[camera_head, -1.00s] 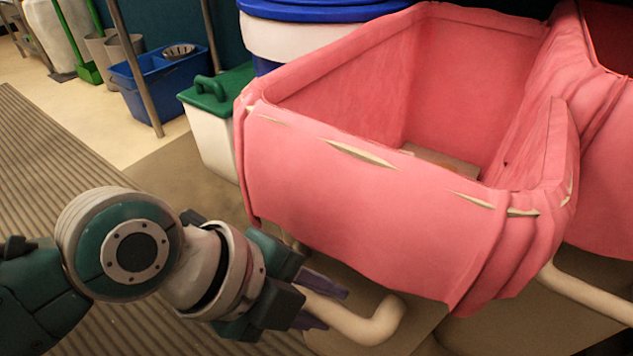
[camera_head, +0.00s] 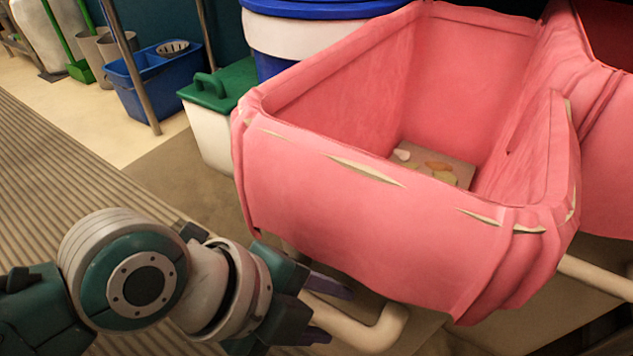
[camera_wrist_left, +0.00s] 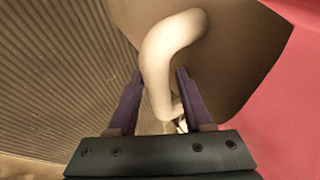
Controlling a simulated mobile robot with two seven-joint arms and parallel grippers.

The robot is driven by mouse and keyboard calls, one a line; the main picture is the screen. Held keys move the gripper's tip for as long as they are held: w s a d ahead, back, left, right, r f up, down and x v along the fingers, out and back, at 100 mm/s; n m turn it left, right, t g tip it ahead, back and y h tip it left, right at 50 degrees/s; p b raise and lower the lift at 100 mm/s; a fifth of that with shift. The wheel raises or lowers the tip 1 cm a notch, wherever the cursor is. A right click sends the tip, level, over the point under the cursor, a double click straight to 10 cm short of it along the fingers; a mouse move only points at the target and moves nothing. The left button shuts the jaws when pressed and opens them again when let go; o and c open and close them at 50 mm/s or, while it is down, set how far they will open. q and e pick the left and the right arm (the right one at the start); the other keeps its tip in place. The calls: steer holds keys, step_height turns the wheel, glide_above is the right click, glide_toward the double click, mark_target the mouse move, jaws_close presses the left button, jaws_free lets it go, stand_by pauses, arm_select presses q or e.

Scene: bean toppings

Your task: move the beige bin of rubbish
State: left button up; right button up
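The bin of rubbish (camera_head: 370,220) shows as a pink-lined tub with a beige handle tube (camera_head: 365,330) low at its front. A few small light, orange and green scraps (camera_head: 430,165) lie on its floor. My left gripper (camera_head: 322,312) is at this handle, with its purple fingers apart. In the left wrist view the handle (camera_wrist_left: 165,65) runs between the open fingers (camera_wrist_left: 160,95), with a gap towards the right finger. I cannot tell whether either finger touches it. My right gripper is not in view.
A second pink-lined bin (camera_head: 607,150) adjoins at the right. A white box with a green lid (camera_head: 215,135) stands close behind on the left, beside a blue-lidded barrel (camera_head: 310,35). A blue bucket (camera_head: 165,80) stands farther back. Ribbed matting (camera_head: 60,160) at the left is clear.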

arm_select(q)
steer(key=shift+o, duration=0.8)
steer(key=shift+s, duration=0.1)
steer(key=shift+r, duration=0.1)
steer(key=shift+a+r, duration=0.1)
steer(key=shift+r, duration=0.05)
steer(key=p+v, duration=0.6)
steer(key=v, duration=0.3)
steer(key=shift+a, duration=0.25)
steer(key=shift+s+r, duration=0.1)
steer(key=shift+s, duration=0.05)
